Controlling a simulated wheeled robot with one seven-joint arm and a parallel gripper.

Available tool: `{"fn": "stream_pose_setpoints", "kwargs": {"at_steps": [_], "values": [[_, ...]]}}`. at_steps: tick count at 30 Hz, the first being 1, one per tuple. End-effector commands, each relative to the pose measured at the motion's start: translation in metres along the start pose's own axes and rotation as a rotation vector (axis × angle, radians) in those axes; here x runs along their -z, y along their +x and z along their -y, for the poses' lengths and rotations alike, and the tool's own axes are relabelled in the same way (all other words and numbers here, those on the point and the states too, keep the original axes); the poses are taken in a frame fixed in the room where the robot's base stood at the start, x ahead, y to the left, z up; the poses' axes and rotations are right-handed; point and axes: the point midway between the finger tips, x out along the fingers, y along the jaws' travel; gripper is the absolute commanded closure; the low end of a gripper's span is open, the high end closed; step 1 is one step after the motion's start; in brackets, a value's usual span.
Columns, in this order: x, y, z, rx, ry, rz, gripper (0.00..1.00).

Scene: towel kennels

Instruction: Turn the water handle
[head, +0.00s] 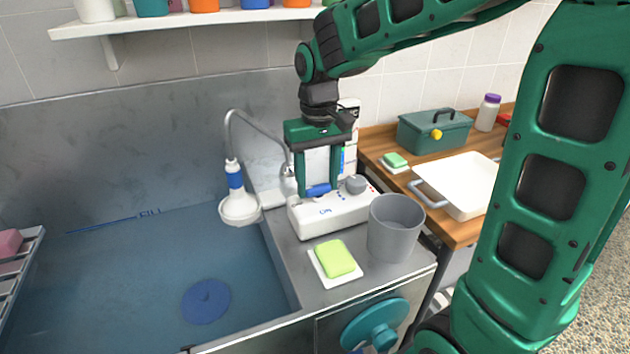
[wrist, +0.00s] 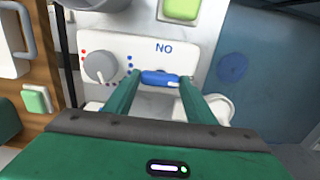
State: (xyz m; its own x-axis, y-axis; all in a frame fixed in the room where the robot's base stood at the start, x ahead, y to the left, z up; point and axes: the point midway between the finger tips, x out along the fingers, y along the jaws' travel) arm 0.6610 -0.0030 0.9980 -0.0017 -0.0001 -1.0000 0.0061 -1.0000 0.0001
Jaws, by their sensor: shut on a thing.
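The water handle, a short blue lever (head: 318,190), sits on a white control box (head: 325,222) on the metal counter beside the tub. It also shows in the wrist view (wrist: 160,78). My gripper (head: 319,192) points down over the box, its two green fingers closed on the ends of the blue lever, one on each side. In the wrist view the lever fills the gap between the fingertips. A grey round knob (head: 356,184) with red and blue dots around it stands right beside the lever, clear of the fingers.
A grey bucket (head: 395,230) and a green sponge on a white dish (head: 334,260) stand close in front of the box. A white tray (head: 465,183) and green toolbox (head: 433,131) are at right.

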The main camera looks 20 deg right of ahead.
Motion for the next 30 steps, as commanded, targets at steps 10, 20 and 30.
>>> {"fn": "stream_pose_setpoints", "kwargs": {"at_steps": [10,20,30], "values": [[0.0005,-0.0007,0.0006,0.001,0.023,-0.002,0.72],[0.0004,-0.0006,0.0006,0.001,0.022,-0.002,0.31],[0.0008,-0.0081,0.0004,0.001,0.021,-0.002,0.31]]}}
